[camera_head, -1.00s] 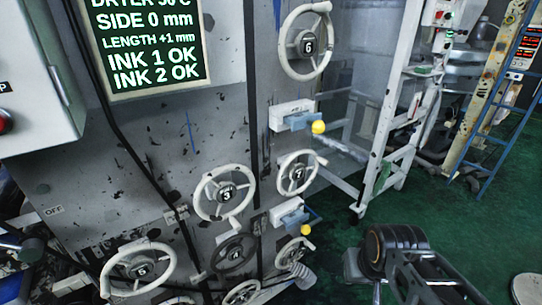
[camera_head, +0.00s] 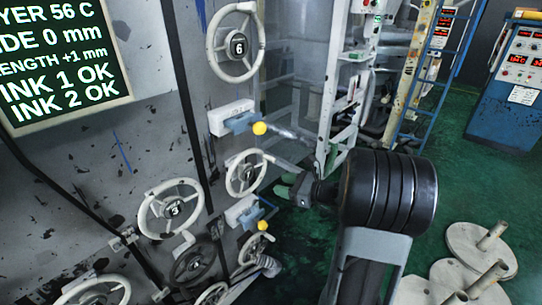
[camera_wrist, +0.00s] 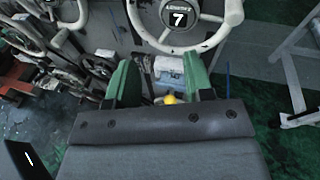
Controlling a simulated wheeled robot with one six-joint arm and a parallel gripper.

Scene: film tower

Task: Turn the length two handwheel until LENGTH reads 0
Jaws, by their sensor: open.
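The display (camera_head: 55,62) at the upper left reads LENGTH +1 mm. A pale handwheel marked 7 (camera_head: 247,175) sits on the grey machine face. In the wrist view handwheel 7 (camera_wrist: 178,18) carries a small label that starts with LENGTH; its lower rim and spokes show, and its top is cut off. My gripper (camera_head: 287,187) has green fingers and is just right of wheel 7, apparently apart from it. In the wrist view my gripper (camera_wrist: 162,75) is open and empty, its fingers pointing up toward the space below the wheel.
A blue-and-white lever block with a yellow knob (camera_head: 259,128) is above wheel 7, and another yellow knob (camera_head: 263,225) is below it. Wheel 6 (camera_head: 237,46) is higher, wheel 3 (camera_head: 171,211) lower left. A white frame (camera_head: 338,90) stands behind.

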